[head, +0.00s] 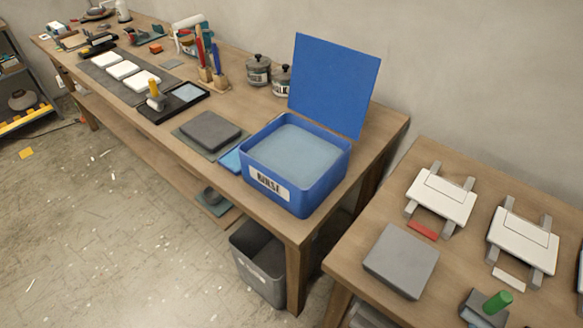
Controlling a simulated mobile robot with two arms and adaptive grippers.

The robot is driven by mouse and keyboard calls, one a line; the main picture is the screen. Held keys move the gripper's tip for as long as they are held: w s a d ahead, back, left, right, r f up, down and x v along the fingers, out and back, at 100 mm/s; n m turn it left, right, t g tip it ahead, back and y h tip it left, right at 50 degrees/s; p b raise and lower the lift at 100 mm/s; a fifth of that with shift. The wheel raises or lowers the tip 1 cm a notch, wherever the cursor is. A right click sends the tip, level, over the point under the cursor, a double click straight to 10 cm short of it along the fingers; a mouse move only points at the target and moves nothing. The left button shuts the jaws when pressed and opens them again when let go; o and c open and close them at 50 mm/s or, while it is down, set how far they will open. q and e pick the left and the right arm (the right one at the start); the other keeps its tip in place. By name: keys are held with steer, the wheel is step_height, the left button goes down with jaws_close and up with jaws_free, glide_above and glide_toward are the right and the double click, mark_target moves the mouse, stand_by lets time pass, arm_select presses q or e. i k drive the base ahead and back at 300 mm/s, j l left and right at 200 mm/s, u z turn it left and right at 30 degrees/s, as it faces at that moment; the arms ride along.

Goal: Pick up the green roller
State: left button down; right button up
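The green roller (497,302) is at the bottom right of the head view, on the right-hand wooden table. Its green handle sticks up at a tilt from a dark grey block or tray (474,312), which the lower picture edge partly cuts off. I cannot tell whether the roller's head rests in or on that block. Neither of my grippers shows in this view.
The right table (345,262) also holds a grey slab (401,260) and two white clamped plates. The long left table carries a blue open RINSE box (296,165), a yellow-handled roller (155,95) and jars. A grey bin (260,265) stands between the tables.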

mark_target(492, 310)
steer(key=z, duration=1.8)
